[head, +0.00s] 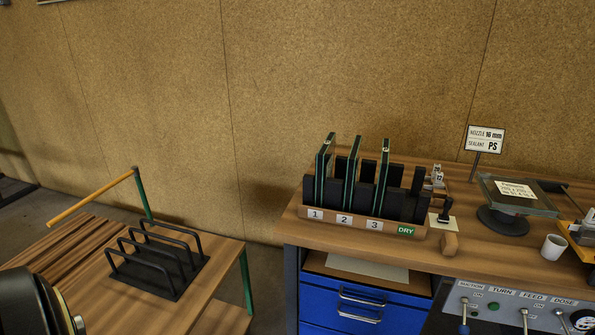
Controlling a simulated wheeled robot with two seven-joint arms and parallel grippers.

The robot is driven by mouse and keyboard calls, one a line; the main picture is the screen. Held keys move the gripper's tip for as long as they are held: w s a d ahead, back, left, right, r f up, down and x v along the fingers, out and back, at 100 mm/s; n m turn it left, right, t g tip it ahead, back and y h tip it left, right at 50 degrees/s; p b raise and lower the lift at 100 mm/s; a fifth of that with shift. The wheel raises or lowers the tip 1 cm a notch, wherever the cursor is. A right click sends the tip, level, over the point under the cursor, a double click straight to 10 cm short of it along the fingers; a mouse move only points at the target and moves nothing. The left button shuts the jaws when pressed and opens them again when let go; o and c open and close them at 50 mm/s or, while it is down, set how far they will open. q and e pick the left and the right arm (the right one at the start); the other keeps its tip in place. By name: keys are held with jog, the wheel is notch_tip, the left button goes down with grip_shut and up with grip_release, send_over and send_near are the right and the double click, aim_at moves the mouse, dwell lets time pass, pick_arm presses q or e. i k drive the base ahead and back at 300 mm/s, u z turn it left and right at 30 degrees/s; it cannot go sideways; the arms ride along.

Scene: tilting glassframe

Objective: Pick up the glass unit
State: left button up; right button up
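Three upright glass panes with dark edges and greenish borders stand in a wooden rack (365,227) with black dividers. The first glass unit (325,172) is at label 1, the second glass unit (352,172) at label 2, the third glass unit (382,175) at label 3. A green DRY label (405,231) marks the rack's right end. Another flat glass panel (540,204) with a paper label lies on a round black stand at the right. Neither of my grippers is in view; only a dark rounded part of my arm shows at the lower left.
An empty black wire rack (160,262) stands on a low wooden table (85,240) at the left. A sign (485,139), a white cup (554,247) and a small black-handled tool (445,210) are on the right bench. A floor gap separates the two tables.

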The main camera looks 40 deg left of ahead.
aim_at(353, 161)
jog(key=u, duration=0.15)
jog(key=i, duration=1)
